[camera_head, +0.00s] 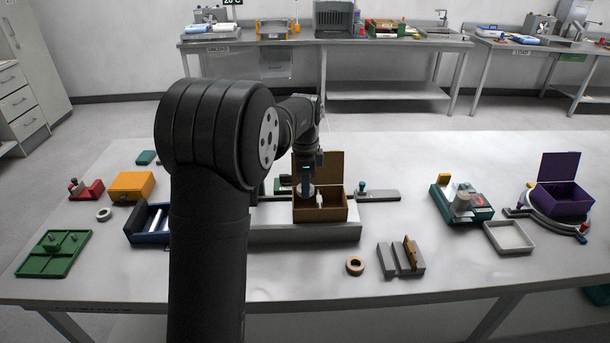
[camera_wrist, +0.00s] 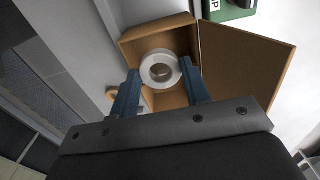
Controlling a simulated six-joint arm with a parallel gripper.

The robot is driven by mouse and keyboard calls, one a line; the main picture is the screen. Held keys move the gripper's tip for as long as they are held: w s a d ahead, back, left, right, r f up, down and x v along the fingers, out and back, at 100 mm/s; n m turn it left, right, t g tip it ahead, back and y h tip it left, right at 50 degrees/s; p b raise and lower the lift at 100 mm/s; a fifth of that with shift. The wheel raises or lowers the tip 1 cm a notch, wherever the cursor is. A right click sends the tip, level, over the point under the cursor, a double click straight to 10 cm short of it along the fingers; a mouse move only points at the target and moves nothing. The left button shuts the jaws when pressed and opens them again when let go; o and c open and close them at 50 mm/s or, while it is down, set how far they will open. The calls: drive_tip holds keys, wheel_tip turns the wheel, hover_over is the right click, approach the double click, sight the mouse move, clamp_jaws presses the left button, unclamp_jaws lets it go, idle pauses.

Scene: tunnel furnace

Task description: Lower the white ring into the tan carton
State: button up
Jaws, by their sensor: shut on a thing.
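The tan carton (camera_head: 318,214) stands open on a low grey platform, with its lid (camera_head: 331,165) raised at the back. The carton (camera_wrist: 148,39) also shows in the wrist view, with the lid (camera_wrist: 245,70) swung out to the right. My gripper (camera_head: 306,188) points down over the carton's left part. In the wrist view, my gripper (camera_wrist: 160,70) is shut on the white ring (camera_wrist: 160,55), one blue finger on each side. The ring (camera_head: 300,190) overlaps the carton opening. Its exact height against the rim is hard to tell.
A tan ring (camera_head: 355,265) and a grey slotted block (camera_head: 400,259) lie in front of the platform (camera_head: 300,234). A blue tray (camera_head: 149,224) stands at left. A green machine (camera_head: 463,203) and a purple box (camera_head: 563,199) stand at right. The front table edge is mostly clear.

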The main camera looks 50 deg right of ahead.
drive_tip(key=shift+f, duration=3.15)
drive_tip(key=shift+w+f, duration=0.1)
drive_tip(key=shift+f, duration=0.3)
drive_tip(key=o, duration=0.8)
drive_tip(key=c, duration=0.4)
drive_tip(key=shift+r, duration=0.3)
drive_tip(key=shift+r, duration=1.15)
drive_tip(key=shift+r, duration=0.1)
